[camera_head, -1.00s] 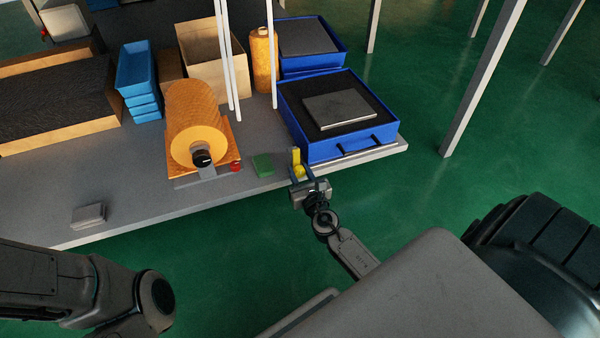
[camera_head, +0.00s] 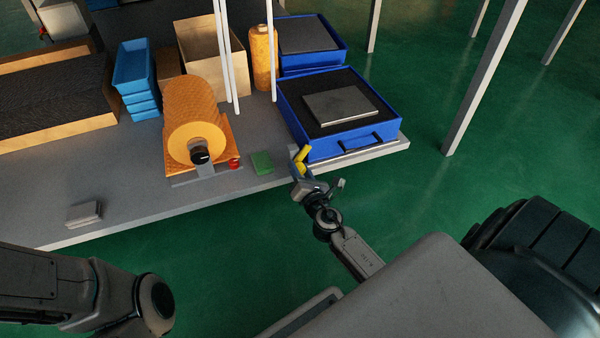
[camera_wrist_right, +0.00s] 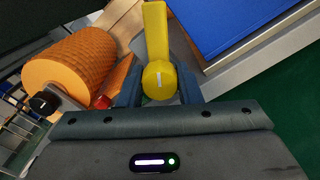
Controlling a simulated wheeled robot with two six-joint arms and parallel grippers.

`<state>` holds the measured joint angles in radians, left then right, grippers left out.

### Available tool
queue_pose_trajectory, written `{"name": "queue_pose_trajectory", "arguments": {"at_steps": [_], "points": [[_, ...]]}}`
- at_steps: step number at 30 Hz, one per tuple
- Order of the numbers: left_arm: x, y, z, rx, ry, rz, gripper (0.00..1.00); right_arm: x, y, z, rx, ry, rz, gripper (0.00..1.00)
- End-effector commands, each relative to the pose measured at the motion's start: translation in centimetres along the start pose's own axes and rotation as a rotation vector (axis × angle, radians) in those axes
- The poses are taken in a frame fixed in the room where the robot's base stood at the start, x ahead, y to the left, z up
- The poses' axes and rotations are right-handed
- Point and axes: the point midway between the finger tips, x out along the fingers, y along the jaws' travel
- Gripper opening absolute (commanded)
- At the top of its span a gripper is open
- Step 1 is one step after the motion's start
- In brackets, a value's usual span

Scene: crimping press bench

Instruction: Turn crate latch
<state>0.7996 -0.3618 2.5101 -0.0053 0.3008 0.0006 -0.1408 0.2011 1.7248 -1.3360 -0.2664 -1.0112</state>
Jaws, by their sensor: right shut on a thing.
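The yellow latch (camera_head: 304,154) is at the front left corner of the blue crate (camera_head: 328,149). It has a round hub and a straight lever, and the lever tilts up to the right in the head view. My right gripper (camera_head: 299,168) is shut on the latch from the front and is rolled over with it. In the right wrist view the latch (camera_wrist_right: 157,50) stands between the fingers (camera_wrist_right: 159,86), hub towards me, with the blue crate (camera_wrist_right: 222,25) to its right. My left gripper is out of view; only its arm shows at lower left.
An orange roll (camera_head: 193,115) on a stand, a red knob (camera_head: 234,163) and a green block (camera_head: 262,162) lie left of the latch. Thin white posts (camera_head: 228,60) rise behind. The grey bench front (camera_head: 140,190) is mostly clear.

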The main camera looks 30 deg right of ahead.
Motion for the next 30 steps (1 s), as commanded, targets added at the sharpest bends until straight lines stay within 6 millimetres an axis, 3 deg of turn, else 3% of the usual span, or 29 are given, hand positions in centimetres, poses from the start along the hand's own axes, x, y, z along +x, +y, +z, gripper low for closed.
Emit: {"name": "queue_pose_trajectory", "arguments": {"at_steps": [18,30], "points": [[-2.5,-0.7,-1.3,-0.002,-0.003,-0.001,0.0,0.0,-0.2,-0.2,0.583,0.0,-0.001,0.08],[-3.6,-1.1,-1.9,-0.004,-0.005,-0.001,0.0,0.0,-0.2,-0.2,0.874,0.0,-0.002,0.08]]}}
